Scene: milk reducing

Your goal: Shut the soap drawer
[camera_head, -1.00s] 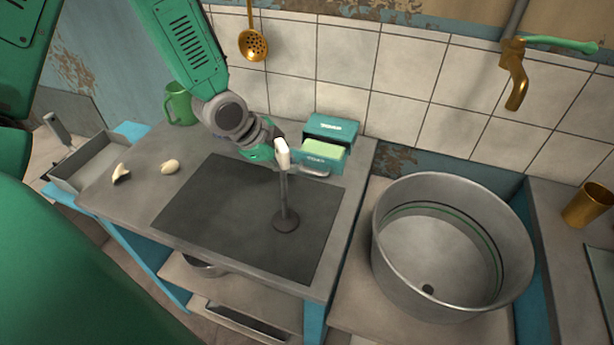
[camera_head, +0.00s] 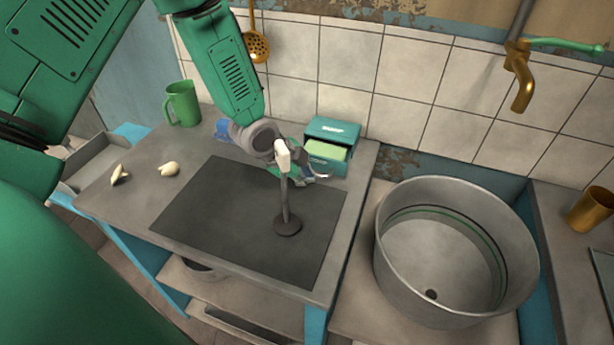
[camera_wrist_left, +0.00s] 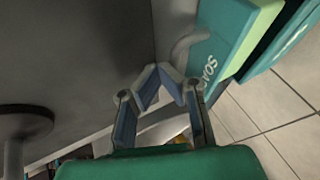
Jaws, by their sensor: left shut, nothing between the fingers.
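The teal soap box (camera_head: 333,129) stands on the counter against the tiled wall. Its drawer is partly out, with pale green soap (camera_head: 326,150) showing inside. In the left wrist view, the lettered drawer front (camera_wrist_left: 207,62) and its grey handle (camera_wrist_left: 186,44) stand out from the box body (camera_wrist_left: 283,38). My left gripper (camera_head: 322,177) is in front of the drawer, partly hidden behind a white-topped upright rod. In the left wrist view the gripper (camera_wrist_left: 164,76) is shut and empty, its fingertips close to the drawer's handle. I cannot tell whether they touch. My right gripper is not in view.
The white-topped rod (camera_head: 286,195) stands on the dark counter panel, close to my left wrist. A green mug (camera_head: 182,103) and garlic-like pieces (camera_head: 169,169) are on the left. A large metal basin (camera_head: 455,250) is on the right, below a brass tap (camera_head: 519,80).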

